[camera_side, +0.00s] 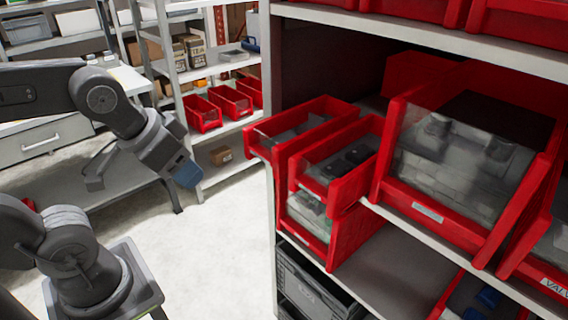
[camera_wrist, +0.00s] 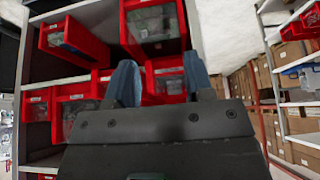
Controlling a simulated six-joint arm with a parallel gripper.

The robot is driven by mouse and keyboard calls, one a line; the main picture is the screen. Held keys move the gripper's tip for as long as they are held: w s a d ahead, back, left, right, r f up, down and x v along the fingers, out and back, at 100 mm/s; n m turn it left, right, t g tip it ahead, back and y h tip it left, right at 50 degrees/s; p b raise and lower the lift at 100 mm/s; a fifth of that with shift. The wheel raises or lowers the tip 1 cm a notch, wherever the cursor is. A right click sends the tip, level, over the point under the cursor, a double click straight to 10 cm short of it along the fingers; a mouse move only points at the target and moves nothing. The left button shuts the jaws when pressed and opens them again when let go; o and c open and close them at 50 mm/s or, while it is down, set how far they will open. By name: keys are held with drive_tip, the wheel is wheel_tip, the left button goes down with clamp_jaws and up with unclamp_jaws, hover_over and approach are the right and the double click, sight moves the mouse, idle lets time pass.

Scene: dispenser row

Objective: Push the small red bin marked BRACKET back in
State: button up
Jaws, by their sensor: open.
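Small red bins sit in the grey shelf at the right of the side view. One (camera_side: 262,150) juts past the shelf's left edge, another (camera_side: 322,194) juts out beside it, and a third (camera_side: 311,248) is below. I cannot read the word BRACKET on any of them, so I cannot tell which bin it is. My gripper (camera_side: 140,172) is open and empty, left of the shelf and apart from the bins. In the wrist view, my gripper (camera_wrist: 160,88) shows blue fingertips spread apart, with red bins behind them.
A large red bin (camera_side: 430,216) with a clear front stands right of the small ones. A label reading VALV shows at the lower right. A grey crate (camera_side: 312,285) is under the bins. Open floor (camera_side: 225,225) lies between my arm and the shelf. More racks stand behind.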

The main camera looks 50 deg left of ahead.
drive_tip(key=shift+a, duration=0.1)
drive_tip(key=shift+c, duration=0.7)
drive_tip(key=w+a+m+t+y, duration=0.1)
drive_tip(key=w+a, duration=0.2)
drive_tip(key=w+a+m+t+y, duration=0.2)
drive_tip(key=w+a, duration=0.2)
drive_tip(key=w+a+m+t+y, duration=0.1)
drive_tip(key=w+a+m, duration=0.1)
drive_tip(key=w+a, duration=0.1)
drive_tip(key=shift+w+a+f+t+y, duration=0.2)
drive_tip(key=shift+a+t+y, duration=0.1)
drive_tip(key=shift+a, duration=0.45)
clamp_jaws()
drive_tip(key=w+a+f+m+t+h, duration=0.3)
drive_tip(key=a+f+m+t+h, duration=0.15)
drive_tip(key=m, duration=0.75)
drive_tip(key=s+d+f+m+g+h, duration=0.1)
drive_tip(key=s+d+m+g+h, duration=0.15)
drive_tip(key=s+m+h, duration=0.95)
drive_tip(key=n, duration=0.2)
approach(248, 151)
drive_tip(key=shift+t+h, duration=0.3)
drive_tip(key=shift+h, duration=0.15)
drive_tip(key=shift+f+x, duration=0.15)
drive_tip(key=shift+x, duration=0.9)
drive_tip(key=shift+f+x, duration=0.2)
drive_tip(key=shift+x, duration=0.9)
drive_tip(key=shift+f+x, duration=0.15)
drive_tip(key=shift+x, duration=0.9)
